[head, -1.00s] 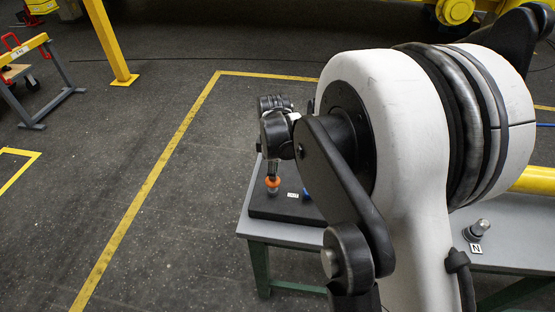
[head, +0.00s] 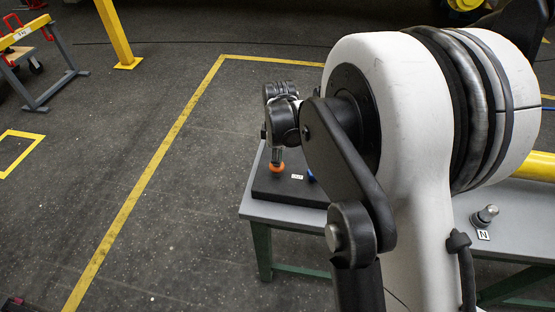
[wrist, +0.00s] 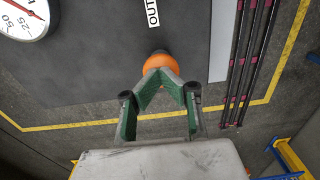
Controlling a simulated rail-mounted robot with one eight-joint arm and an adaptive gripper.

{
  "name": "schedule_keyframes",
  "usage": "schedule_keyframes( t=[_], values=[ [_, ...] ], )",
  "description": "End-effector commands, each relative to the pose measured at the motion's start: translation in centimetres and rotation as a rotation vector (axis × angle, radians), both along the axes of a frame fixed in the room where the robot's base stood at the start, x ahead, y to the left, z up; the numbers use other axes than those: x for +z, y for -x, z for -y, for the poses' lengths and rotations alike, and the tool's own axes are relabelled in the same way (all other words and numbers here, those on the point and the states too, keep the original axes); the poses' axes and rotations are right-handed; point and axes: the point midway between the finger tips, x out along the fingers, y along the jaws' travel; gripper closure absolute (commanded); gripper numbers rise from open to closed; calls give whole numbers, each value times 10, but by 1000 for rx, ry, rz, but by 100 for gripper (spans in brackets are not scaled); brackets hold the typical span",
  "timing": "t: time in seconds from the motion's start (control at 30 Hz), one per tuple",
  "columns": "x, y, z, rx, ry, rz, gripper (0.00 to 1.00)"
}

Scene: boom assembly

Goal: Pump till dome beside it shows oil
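An orange rounded part (head: 277,168) stands on a dark board (head: 287,190) on the grey bench. It also shows in the wrist view (wrist: 160,63). My gripper (wrist: 160,76) points down at it, with the green-padded fingers converging at its near edge. The fingertips look shut together; whether they touch or squeeze the orange part is unclear. A label reading "OUT" (wrist: 152,12) lies just beyond it. A white dial gauge with a red needle (wrist: 24,17) shows at the upper left of the wrist view. I cannot make out a dome showing oil.
A metal knob (head: 486,214) with an "N" label stands on the bench (head: 455,205) at right. Dark rods with pink bands (wrist: 245,60) show in the wrist view. Open floor lies left.

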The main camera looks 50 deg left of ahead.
Motion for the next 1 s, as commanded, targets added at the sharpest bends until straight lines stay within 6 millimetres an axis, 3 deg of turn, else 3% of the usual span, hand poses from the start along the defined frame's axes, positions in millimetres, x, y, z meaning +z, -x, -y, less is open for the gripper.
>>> schedule_keyframes(
  t=[0.33,0.47,1.0],
  values=[
    [-1,0,1,0,2,-1,100],
    [7,-1,1,-2,1,-1,100],
    [108,-7,4,-8,0,0,100]
  ],
)
